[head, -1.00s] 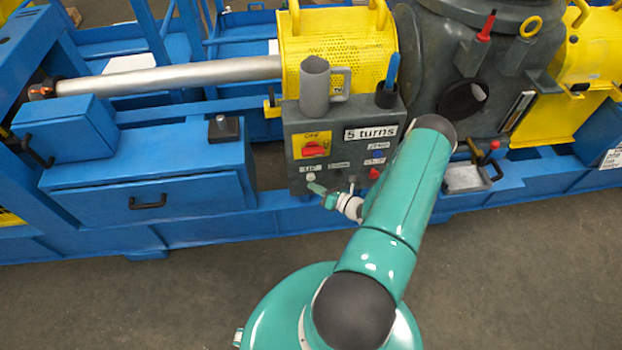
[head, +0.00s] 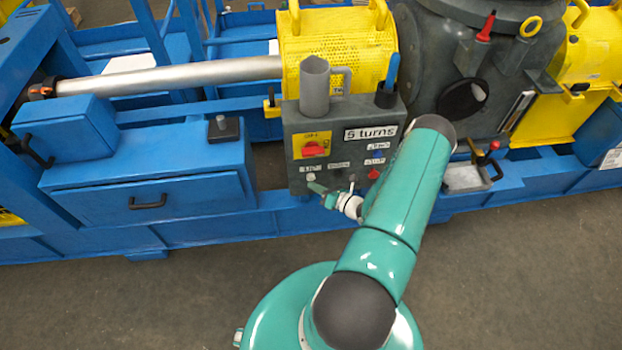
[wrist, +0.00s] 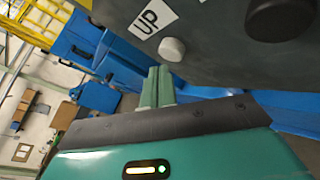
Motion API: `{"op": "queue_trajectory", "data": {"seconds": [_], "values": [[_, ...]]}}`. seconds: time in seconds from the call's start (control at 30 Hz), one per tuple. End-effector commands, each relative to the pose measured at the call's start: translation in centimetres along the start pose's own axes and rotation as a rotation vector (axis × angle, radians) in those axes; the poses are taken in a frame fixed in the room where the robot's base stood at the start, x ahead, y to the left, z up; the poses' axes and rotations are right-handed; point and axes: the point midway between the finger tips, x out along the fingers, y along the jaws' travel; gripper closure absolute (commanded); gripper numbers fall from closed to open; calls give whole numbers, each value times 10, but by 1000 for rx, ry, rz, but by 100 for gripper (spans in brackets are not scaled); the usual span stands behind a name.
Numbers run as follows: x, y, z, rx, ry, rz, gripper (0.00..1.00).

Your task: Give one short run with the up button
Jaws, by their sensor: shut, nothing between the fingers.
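The grey control box (head: 352,128) carries a "5 turns" label, a red rotary switch on a yellow plate (head: 312,146) and a red button (head: 374,173). In the wrist view the box face shows an "UP" label (wrist: 153,18) beside a pale round button (wrist: 172,49), the up button. My gripper (head: 314,187) is at the lower left of the box, and its shut fingers show in the wrist view (wrist: 158,84). The fingertips are just below the up button in that view. I cannot tell whether they touch it.
A blue cabinet (head: 150,185) with a drawer handle is at the left. A dark round knob (wrist: 283,15) is near the up button. The floor in front is clear.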

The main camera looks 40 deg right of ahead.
Motion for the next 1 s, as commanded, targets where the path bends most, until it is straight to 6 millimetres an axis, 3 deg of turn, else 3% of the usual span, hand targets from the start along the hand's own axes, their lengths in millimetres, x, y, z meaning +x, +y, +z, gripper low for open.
{"op": "queue_trajectory", "data": {"seconds": [1.0], "values": [[8, -6, 6, -1, 0, 1, 100]]}}
